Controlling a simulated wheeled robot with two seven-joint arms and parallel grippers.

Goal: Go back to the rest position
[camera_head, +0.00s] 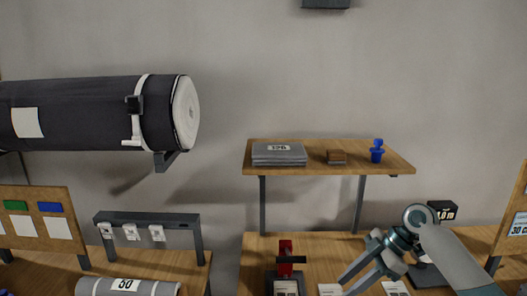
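My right arm comes in from the lower right. Its gripper (345,285) is over the wooden table, pointing down and to the left. Its two fingers look apart, with nothing visible between them. The fingertips are near the white cards on the table. My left gripper is not in view.
A red-and-black device (285,262) stands left of my gripper. A big dark roll (70,110) hangs at left.

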